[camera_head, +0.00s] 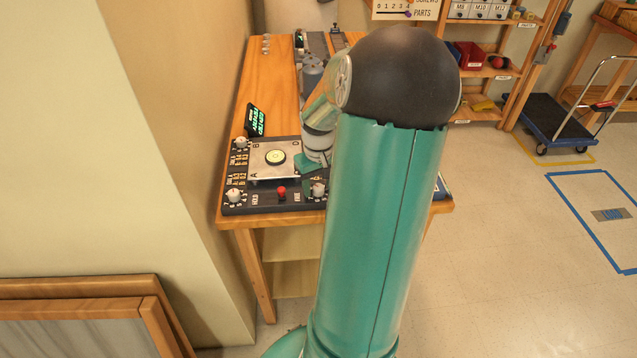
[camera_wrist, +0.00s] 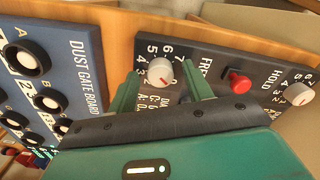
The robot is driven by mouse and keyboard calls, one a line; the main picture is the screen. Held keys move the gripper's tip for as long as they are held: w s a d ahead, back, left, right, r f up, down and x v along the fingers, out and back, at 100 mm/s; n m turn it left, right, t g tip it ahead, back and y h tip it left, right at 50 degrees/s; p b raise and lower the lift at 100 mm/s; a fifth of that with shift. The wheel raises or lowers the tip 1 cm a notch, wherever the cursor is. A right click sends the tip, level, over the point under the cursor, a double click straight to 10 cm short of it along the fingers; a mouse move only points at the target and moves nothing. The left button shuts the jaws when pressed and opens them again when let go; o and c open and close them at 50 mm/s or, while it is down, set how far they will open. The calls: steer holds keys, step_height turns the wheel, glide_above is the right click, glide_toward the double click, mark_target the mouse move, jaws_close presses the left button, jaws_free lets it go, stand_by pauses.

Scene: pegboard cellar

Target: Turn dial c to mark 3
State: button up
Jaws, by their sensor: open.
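My gripper (camera_wrist: 160,84) is open in the wrist view, with its two green fingers on either side of a white dial (camera_wrist: 159,71) with a red pointer line. Numbers curve around this dial, and I cannot tell whether the fingers touch it. Its letter is not readable, so I cannot tell whether it is dial c. In the head view this white dial (camera_head: 318,190) is at the front right of the dark control panel (camera_head: 262,205), just below my gripper (camera_head: 308,172). The mark the pointer meets is unclear.
A red button (camera_wrist: 236,81) sits beside the dial, with another white dial (camera_wrist: 298,94) beyond. The blue Dust Gate Board (camera_wrist: 85,60) with several black-ringed knobs is at left. A plate with a round piece (camera_head: 275,157) and a small green-lit display (camera_head: 257,120) are on the bench.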

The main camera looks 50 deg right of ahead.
steer(key=c, duration=1)
steer(key=shift+o, duration=0.2)
